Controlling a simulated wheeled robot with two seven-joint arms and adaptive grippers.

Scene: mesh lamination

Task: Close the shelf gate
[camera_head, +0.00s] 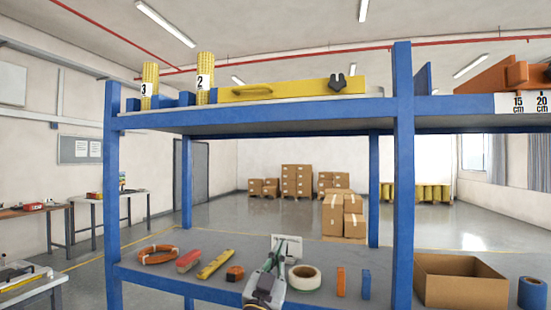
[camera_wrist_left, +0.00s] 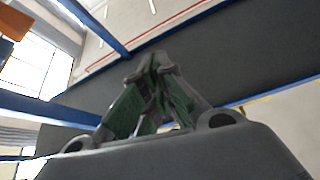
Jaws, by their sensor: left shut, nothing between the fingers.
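A yellow bar that looks like the shelf gate (camera_head: 300,90) lies level along the front of the blue rack's upper shelf (camera_head: 290,120). It has a yellow handle (camera_head: 253,92) near its left end and a dark forked piece (camera_head: 337,83) near its right end. My left gripper (camera_head: 286,242) is low in front of the lower shelf, well below the bar and apart from it. Its fingers are shut and empty. In the left wrist view the fingertips (camera_wrist_left: 155,62) come together, with the dark underside of a shelf behind them. My right gripper is not in view.
Yellow rolls marked 3 (camera_head: 149,82) and 2 (camera_head: 205,80) stand left of the bar. The lower shelf holds an orange coil (camera_head: 157,255), a tape roll (camera_head: 304,278), small blocks and a cardboard box (camera_head: 460,282). A blue upright (camera_head: 403,180) stands right of the bar. Space between the shelves is open.

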